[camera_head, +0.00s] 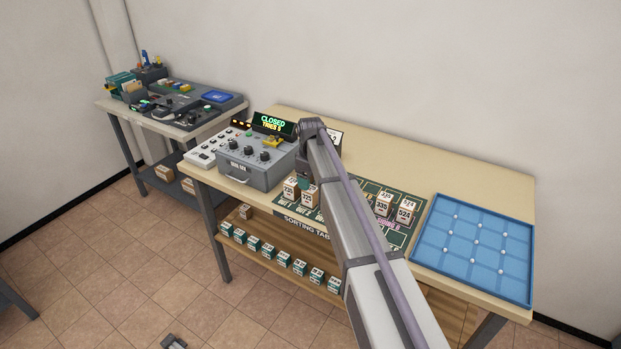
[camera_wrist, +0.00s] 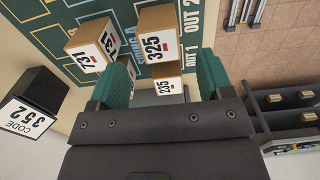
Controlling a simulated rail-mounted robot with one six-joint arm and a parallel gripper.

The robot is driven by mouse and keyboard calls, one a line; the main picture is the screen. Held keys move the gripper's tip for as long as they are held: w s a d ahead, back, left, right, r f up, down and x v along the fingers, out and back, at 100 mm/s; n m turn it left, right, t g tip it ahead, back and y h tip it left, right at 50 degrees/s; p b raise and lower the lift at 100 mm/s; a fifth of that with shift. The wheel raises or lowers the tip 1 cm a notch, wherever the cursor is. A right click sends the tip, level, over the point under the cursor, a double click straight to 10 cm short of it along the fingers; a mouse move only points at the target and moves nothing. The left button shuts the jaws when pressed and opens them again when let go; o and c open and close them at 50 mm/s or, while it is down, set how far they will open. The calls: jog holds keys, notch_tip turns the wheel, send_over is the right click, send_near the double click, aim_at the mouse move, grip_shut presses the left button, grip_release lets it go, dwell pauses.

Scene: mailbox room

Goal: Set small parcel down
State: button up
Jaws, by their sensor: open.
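In the wrist view a small tan parcel labelled 235 (camera_wrist: 167,80) stands between the two green fingers of my gripper (camera_wrist: 162,80). The fingers are apart, with space on both sides of the parcel. Parcel 325 (camera_wrist: 158,42) stands just beyond it and parcel 731 (camera_wrist: 92,45) to the left, both on the green mat (camera_wrist: 40,28). In the head view my gripper (camera_head: 305,183) is low over the mat, by two parcels (camera_head: 291,188). My arm hides part of the mat. The lower face of parcel 235 is hidden.
A grey control box (camera_head: 255,165) and its display reading CLOSED (camera_head: 272,122) stand left of the mat. More parcels (camera_head: 384,203) stand right of my arm. A blue tray (camera_head: 475,245) is at the right. A dark block marked CODE 352 (camera_wrist: 30,110) is at the left in the wrist view.

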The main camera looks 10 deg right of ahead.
notch_tip(320, 180, up, 5)
jog(key=p, duration=0.2)
jog(key=shift+f+p, duration=0.2)
jog(key=shift+p, duration=0.1)
jog(key=shift+f, duration=0.1)
jog(key=s+m, duration=0.9)
jog(key=s, duration=2.5)
